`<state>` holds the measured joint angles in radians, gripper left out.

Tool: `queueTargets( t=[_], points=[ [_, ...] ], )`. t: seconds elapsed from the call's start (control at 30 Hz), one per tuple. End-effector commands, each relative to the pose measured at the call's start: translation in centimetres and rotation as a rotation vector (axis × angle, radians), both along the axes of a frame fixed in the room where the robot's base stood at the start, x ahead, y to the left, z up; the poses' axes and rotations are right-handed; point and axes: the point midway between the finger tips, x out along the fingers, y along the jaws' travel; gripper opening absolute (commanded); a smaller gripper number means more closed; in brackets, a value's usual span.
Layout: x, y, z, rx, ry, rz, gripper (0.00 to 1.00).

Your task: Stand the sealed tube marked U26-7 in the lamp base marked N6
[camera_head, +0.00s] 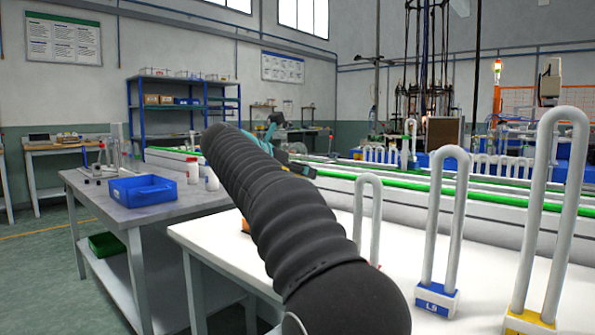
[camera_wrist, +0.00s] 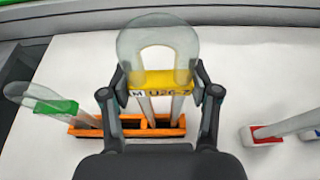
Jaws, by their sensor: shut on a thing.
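In the wrist view my gripper (camera_wrist: 160,86) is shut on a clear U-shaped tube (camera_wrist: 128,42) with a yellow band reading U26-7. Its bend points to the top of the picture. Its legs run down to an orange rack (camera_wrist: 84,129) with dark compartments. I cannot tell whether the leg ends are inside the rack or above it. In the head view my dark arm hides the gripper and the held tube. No mark N6 is readable. A red base (camera_wrist: 262,137) holding a tube stands at the right.
A tube with a green band (camera_wrist: 55,108) leans left at the rack. In the head view, a blue base marked L9 (camera_head: 436,302) and a yellow base (camera_head: 527,322) hold upright tubes on the white table (camera_head: 395,230). A blue bin (camera_head: 142,190) stands on the grey bench.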

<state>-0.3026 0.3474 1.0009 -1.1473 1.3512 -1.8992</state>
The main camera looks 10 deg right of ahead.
Motion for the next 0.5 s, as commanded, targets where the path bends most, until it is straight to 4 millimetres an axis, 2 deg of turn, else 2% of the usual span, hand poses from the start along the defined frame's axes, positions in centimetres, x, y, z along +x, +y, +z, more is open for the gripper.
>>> queueTargets(
  t=[0.03, 0.07, 0.13, 0.17, 0.5],
  points=[
    [-0.02, -0.01, -0.12, 0.000, 0.000, 0.000, 0.24],
    [-0.01, -0.01, -0.12, 0.000, 0.000, 0.000, 0.66],
    [0.00, -0.01, -0.10, 0.000, 0.000, 0.000, 0.83],
    [-0.01, -0.01, -0.11, 0.000, 0.000, 0.000, 0.86],
    [0.01, -0.03, -0.19, 0.001, -0.001, 0.000, 0.86]
  ],
)
